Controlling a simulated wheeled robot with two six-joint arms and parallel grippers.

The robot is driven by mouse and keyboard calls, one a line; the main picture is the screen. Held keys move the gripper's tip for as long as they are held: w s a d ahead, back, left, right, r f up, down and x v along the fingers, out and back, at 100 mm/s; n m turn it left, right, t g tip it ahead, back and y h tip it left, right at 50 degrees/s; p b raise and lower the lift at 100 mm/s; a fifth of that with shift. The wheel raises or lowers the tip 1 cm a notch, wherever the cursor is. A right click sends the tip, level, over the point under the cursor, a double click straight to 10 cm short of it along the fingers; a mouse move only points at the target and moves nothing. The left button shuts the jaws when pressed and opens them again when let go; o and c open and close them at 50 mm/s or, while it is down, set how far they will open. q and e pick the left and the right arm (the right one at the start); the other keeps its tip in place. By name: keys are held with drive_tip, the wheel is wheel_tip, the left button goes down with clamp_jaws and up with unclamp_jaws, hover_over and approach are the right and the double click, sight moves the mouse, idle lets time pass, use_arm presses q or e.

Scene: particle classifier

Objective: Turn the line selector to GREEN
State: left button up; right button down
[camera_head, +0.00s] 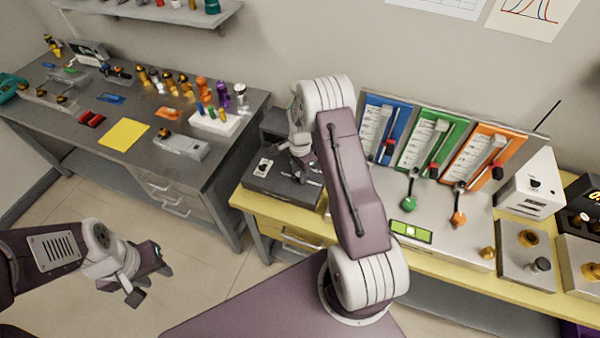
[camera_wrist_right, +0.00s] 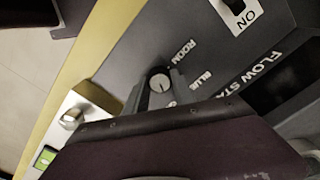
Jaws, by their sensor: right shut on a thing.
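The line selector is a small round grey knob (camera_wrist_right: 161,82) on the dark flow station box (camera_head: 258,180), at the left end of the yellow bench. In the right wrist view the two fingers of my right gripper (camera_wrist_right: 160,92) stand on either side of the knob and grip it. A pale line marks its top. The words "BLUE" and another partly readable label are printed beside it; I see no clear "GREEN". In the head view my right gripper (camera_head: 302,168) is over the box and hides the knob. My left gripper (camera_head: 148,281) hangs empty over the floor, its fingers apart.
A white ON switch plate (camera_wrist_right: 237,12) is on the same box. A metal panel (camera_head: 440,230) with blue, green and orange lever stations stands to the right. A grey bench (camera_head: 60,130) with bottles and coloured items is at the left, with open floor between.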

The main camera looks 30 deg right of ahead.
drive_tip(key=shift+m, duration=0.5)
drive_tip(key=c, duration=1.1)
unclamp_jaws()
drive_tip(key=shift+a+r, duration=0.1)
drive_tip(key=shift+a, duration=0.05)
drive_tip(key=shift+o, duration=0.2)
wheel_tip(320, 180, up, 9)
drive_tip(key=shift+r+b, duration=0.1)
drive_tip(key=shift+b, duration=0.5)
